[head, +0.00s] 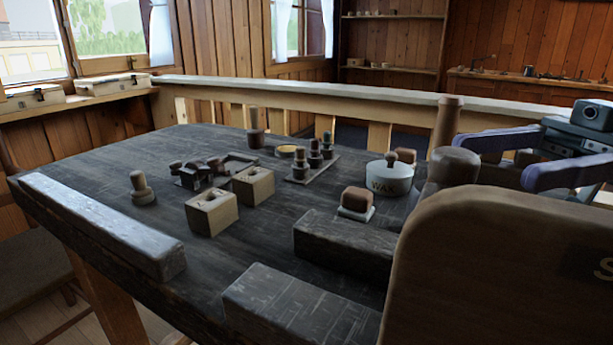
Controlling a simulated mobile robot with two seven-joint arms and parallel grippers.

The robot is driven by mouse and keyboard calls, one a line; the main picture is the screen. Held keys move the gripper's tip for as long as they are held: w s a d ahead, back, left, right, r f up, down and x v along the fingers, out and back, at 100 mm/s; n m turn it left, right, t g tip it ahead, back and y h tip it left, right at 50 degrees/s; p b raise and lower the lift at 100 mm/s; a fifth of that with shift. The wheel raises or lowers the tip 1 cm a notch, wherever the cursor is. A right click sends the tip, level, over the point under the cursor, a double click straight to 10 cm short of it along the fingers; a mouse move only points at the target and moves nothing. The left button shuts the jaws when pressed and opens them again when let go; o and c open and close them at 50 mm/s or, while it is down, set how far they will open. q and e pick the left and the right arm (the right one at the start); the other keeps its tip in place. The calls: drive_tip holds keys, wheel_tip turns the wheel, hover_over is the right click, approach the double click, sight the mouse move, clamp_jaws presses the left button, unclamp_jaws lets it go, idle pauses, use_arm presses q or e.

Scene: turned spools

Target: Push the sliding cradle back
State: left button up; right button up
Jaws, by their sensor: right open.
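I cannot clearly make out the sliding cradle; part of the table at the right is hidden behind a large brown wooden panel (490,270) close to the camera. Two dark wooden beams, a farther one (345,243) and a nearer one (295,308), lie on the table with a gap between them, and both run in behind the panel. My right gripper (490,161) is at the right edge, beyond a rounded wooden post (453,166). Its two blue-grey fingers are spread apart with nothing seen between them. My left gripper is not in view.
A thick beam (100,225) lines the left edge. The middle front is clear.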

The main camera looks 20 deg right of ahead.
sight(436, 164)
drive_tip(key=a+p, duration=0.1)
drive_tip(key=a, duration=0.4)
drive_tip(key=a+p, duration=0.1)
drive_tip(key=a, duration=0.2)
drive_tip(key=shift+w+a+r+p, duration=0.15)
drive_tip(key=shift+w+a+p, duration=0.15)
drive_tip(key=shift+p, duration=0.05)
drive_tip(key=shift+a, duration=0.35)
drive_tip(key=shift+c, duration=0.3)
clamp_jaws()
